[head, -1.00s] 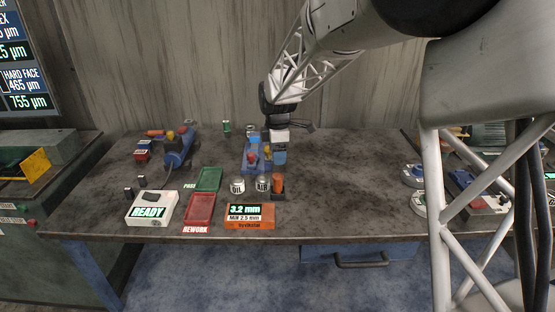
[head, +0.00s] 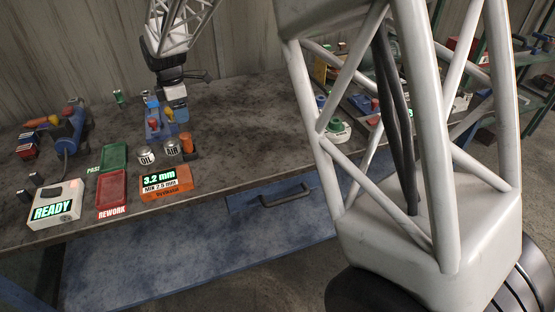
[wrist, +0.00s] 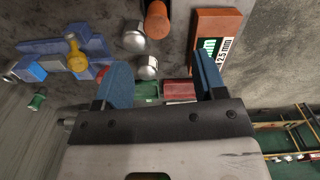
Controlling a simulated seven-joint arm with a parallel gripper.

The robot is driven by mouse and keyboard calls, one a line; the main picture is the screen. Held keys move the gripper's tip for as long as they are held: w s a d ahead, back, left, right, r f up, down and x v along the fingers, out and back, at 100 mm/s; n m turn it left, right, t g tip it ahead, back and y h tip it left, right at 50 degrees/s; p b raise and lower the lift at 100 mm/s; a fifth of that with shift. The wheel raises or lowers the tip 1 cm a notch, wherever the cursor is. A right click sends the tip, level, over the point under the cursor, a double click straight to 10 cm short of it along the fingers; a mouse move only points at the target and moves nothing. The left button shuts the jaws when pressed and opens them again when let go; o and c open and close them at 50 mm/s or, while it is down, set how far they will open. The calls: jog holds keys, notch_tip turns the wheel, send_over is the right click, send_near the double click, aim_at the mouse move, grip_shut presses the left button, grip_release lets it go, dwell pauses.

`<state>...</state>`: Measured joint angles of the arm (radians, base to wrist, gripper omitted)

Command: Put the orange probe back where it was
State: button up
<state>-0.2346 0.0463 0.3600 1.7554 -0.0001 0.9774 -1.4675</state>
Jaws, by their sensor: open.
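The orange probe (head: 187,143) stands upright in a small dark holder (head: 190,155), just behind the orange thickness gauge (head: 165,182), whose display reads 3.2 mm. In the wrist view the probe (wrist: 157,20) shows at the top, beyond the fingers, and the gauge (wrist: 217,38) is to its right. My gripper (head: 178,110) is over the back of the bench by the blue fixture, behind the probe and apart from it. In the wrist view its two blue fingers (wrist: 162,78) are spread, with nothing held between them.
The blue fixture (head: 156,127) with red and yellow knobs is beside my gripper. Green PASS (head: 114,157) and red REWORK (head: 111,188) trays lie further left. The bench right of the probe is clear.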

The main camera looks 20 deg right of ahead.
jog(key=s+d+r+m+t, duration=0.1)
jog(key=s+d+r+m, duration=0.4)
jog(key=s, duration=0.5)
jog(key=s+d+r+m, duration=0.4)
jog(key=s+d, duration=0.2)
jog(key=s, duration=0.3)
jog(key=s+d+m, duration=0.2)
jog(key=s+m, duration=0.1)
jog(key=s, duration=0.4)
jog(key=s+d+f+m+t, duration=0.1)
jog(key=s+m, duration=0.3)
jog(key=s, duration=0.4)
jog(key=s+d+f+m, duration=0.1)
jog(key=s+d+m, duration=0.2)
jog(key=s, duration=0.5)
jog(key=shift+s+d+m+t, duration=0.25)
jog(key=shift+d+m+t, duration=0.05)
jog(key=shift+m, duration=0.1)
